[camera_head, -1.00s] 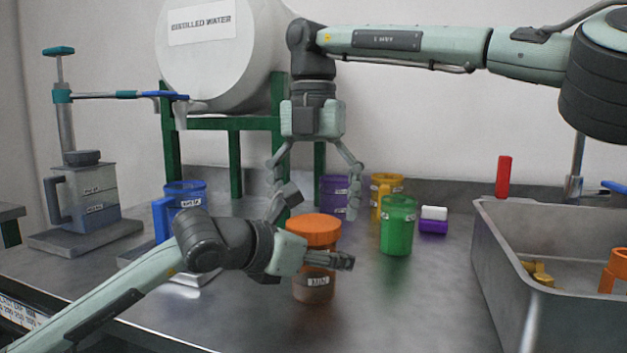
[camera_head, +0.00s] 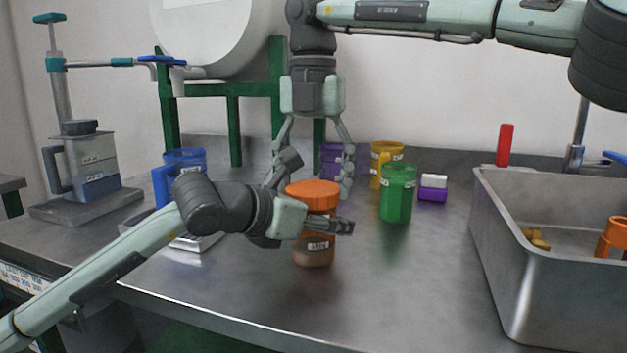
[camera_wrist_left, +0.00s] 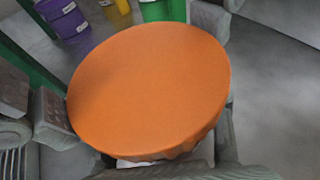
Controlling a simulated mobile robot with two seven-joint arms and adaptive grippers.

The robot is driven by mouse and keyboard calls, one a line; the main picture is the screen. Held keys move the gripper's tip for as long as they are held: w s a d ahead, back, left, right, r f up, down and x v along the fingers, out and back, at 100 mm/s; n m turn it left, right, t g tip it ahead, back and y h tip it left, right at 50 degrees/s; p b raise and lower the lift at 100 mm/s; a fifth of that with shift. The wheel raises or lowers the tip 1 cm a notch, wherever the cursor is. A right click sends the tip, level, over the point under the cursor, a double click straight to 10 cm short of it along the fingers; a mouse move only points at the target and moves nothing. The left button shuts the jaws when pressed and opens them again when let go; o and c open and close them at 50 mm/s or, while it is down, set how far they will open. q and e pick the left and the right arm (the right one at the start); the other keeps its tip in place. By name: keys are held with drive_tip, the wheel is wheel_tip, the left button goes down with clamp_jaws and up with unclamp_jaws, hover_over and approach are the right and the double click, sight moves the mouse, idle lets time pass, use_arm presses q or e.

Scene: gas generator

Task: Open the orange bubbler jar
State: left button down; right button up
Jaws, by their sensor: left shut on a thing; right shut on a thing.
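The orange bubbler jar (camera_head: 314,252) stands upright on the bench, with a pale label on its front. Its orange lid (camera_head: 316,193) sits on top and fills much of the left wrist view (camera_wrist_left: 150,85). My left gripper (camera_head: 322,214) reaches in from the left and is shut on the jar's body just below the lid, one finger across the front. My right gripper (camera_head: 312,186) points down from above and is shut on the lid, its fingers at either side. The far contact points are partly hidden.
A blue cup (camera_head: 185,160) is behind my left arm. Purple (camera_head: 331,155), yellow (camera_head: 388,160) and green (camera_head: 397,195) containers stand behind the jar. A metal sink basin (camera_head: 535,270) is at the right. The bench in front of the jar is clear.

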drive_tip(key=n, duration=0.3)
drive_tip(key=o, duration=1.3)
drive_tip(key=shift+r, duration=2.25)
use_arm(q)
drive_tip(key=shift+c, duration=2.4)
unclamp_jaws()
